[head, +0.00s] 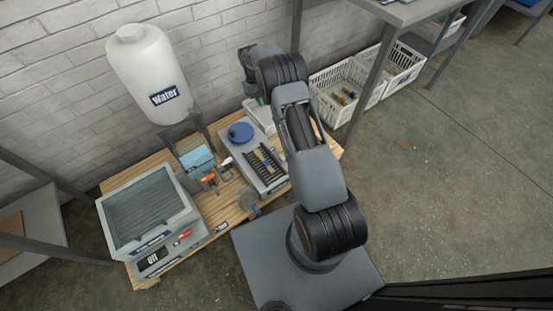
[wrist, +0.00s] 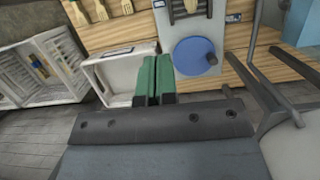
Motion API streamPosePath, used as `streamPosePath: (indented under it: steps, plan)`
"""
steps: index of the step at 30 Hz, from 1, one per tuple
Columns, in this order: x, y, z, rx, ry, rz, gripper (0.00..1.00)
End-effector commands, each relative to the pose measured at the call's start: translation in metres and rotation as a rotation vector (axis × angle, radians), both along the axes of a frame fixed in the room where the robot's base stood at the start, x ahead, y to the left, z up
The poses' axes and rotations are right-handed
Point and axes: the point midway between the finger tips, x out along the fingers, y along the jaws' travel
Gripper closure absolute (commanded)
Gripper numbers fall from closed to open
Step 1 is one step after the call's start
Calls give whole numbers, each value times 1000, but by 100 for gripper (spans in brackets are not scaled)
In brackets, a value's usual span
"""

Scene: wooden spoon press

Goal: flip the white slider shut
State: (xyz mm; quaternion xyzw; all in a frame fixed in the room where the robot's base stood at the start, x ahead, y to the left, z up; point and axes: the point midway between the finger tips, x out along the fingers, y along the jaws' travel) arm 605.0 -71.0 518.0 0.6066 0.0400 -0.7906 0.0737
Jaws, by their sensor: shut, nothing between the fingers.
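I cannot pick out a white slider with certainty in either view. The grey press machine (head: 150,215) at the front left of the wooden table has a front panel with a small red-and-white part (head: 183,237) and a dark display (head: 152,261). Whether that part is the slider is too small to tell. My gripper (wrist: 154,80) has green fingertips, which are together with nothing between them. It hangs at the far side of the table, away from the press, near a white tray (wrist: 118,72). In the head view my arm mostly hides it.
A grey unit with a blue disc (head: 241,132) and a dark slotted rack stands mid-table; the disc shows in the wrist view (wrist: 195,55). A water tank (head: 150,75) stands behind. White crates (head: 340,88) sit right, under a shelf.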

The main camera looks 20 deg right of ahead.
Motion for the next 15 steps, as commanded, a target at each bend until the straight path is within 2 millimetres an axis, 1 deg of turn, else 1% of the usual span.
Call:
streamPosePath:
  steps: [1, 3, 6, 9, 10, 12, 15]
  plan:
    - [2, -4, -47, 1, 28, 4, 100]
    - [3, -7, -83, 1, 54, 10, 100]
    - [1, -11, -121, 4, 84, 17, 100]
    - [0, -13, -146, 4, 104, 23, 100]
    - [-1, -14, -151, 5, 108, 23, 100]
    - [-2, -15, -160, 5, 115, 25, 100]
    - [-2, -15, -164, 5, 120, 26, 100]
